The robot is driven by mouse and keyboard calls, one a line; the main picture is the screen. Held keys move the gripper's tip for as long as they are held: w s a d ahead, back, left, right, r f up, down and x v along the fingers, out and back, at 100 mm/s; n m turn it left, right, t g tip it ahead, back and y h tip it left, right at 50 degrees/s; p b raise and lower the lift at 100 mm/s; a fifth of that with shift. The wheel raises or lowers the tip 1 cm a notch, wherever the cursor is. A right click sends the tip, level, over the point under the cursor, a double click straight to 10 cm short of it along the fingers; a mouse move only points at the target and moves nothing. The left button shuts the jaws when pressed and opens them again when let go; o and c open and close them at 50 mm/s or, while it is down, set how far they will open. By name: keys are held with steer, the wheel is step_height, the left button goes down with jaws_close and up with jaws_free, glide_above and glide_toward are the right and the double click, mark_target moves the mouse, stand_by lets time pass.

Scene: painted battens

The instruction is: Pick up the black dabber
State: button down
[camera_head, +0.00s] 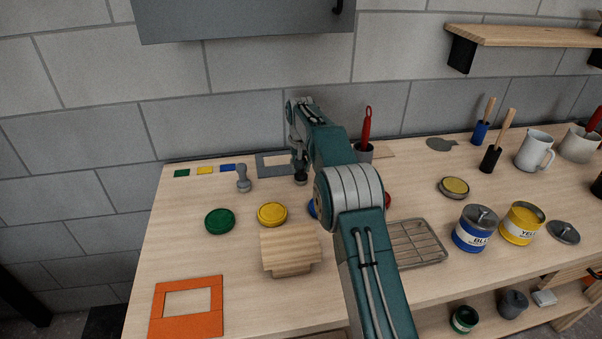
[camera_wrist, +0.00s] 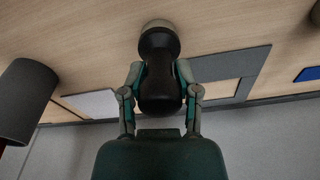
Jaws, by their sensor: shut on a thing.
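The black dabber (camera_wrist: 159,45) is a dark, waisted piece with a pale round end, seen between my fingers in the wrist view. My gripper (camera_wrist: 160,88) is shut on it, with one teal finger on each side. In the head view, the dabber (camera_head: 301,180) shows as a small dark shape below my gripper (camera_head: 300,165), at the back of the bench beside a grey frame. My arm hides part of that area. I cannot tell whether the dabber's pale end touches the bench.
A grey dabber (camera_head: 243,179) stands to the left. The grey frame (camera_head: 272,161) lies behind. Green (camera_head: 220,221) and yellow (camera_head: 272,214) round pads and a wooden block (camera_head: 290,250) are in front. A grey cup (camera_head: 364,152) with a red-handled tool stands right of my gripper.

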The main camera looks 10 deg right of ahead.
steer(key=shift+d+r, duration=0.1)
steer(key=shift+d, duration=0.25)
steer(key=shift+r, duration=0.6)
step_height(320, 180, up, 2)
steer(key=s+d+r, duration=0.8)
steer(key=s+r, duration=0.1)
steer(key=s, duration=0.2)
steer(key=shift+s+r, duration=0.2)
steer(key=shift+r, duration=0.1)
